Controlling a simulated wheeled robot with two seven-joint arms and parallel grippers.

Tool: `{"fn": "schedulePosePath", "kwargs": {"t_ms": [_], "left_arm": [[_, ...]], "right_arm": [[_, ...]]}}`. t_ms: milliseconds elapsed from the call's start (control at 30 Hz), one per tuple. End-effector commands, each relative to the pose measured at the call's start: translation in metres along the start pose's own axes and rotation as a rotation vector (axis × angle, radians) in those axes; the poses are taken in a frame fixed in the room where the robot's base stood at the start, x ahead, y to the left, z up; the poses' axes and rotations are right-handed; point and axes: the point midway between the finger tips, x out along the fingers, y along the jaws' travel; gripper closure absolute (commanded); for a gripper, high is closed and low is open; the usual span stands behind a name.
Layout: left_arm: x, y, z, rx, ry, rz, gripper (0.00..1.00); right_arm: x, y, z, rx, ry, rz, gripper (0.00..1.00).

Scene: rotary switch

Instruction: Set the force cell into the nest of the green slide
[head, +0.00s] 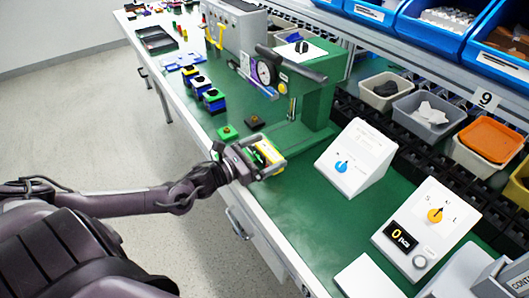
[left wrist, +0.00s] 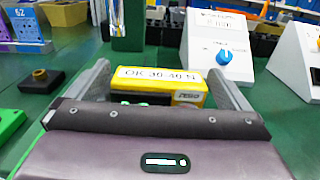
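My left gripper (head: 266,156) is low over the green bench top, its fingers on either side of a yellow block, which I take for the force cell (left wrist: 160,87). In the left wrist view the block has a white label reading "OK 30-40 N" and fills the gap between the fingers. Its underside is hidden. A small green piece with a dark centre (head: 227,132), possibly the green slide, lies just beyond the gripper; a green edge shows at left in the wrist view (left wrist: 9,122). I cannot make out its nest. My right gripper is not in view.
A green press with a round gauge (head: 318,98) stands behind the gripper. A small dark piece with a brass knob (head: 253,122) lies nearby. White boxes with a blue knob (head: 356,158) and an orange knob (head: 430,229) stand at right. Several coloured blocks line the bench's left.

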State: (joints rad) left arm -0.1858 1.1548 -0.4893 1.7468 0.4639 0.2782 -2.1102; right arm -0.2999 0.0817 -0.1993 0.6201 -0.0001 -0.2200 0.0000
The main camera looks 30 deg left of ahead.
Motion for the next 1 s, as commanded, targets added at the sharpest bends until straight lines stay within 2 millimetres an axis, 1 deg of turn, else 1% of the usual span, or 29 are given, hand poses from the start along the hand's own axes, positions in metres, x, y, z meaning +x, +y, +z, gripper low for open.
{"fn": "schedulePosePath", "kwargs": {"t_ms": [233,333,733,833,1000], "left_arm": [[-0.002,-0.001,-0.002,-0.002,0.006,-0.001,0.0],[-0.008,0.0,-0.002,-0.002,0.008,-0.001,0.0],[-0.062,0.0,-0.001,0.0,0.007,-0.002,0.0],[-0.072,0.0,0.0,0.0,0.004,-0.001,0.0],[-0.078,0.0,0.0,-0.001,0.001,0.0,0.0]], "right_arm": [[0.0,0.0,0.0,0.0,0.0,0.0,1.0],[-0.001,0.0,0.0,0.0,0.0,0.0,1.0],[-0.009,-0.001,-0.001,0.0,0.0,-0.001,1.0],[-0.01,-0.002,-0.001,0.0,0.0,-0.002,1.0],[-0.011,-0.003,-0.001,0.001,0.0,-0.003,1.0]]}}
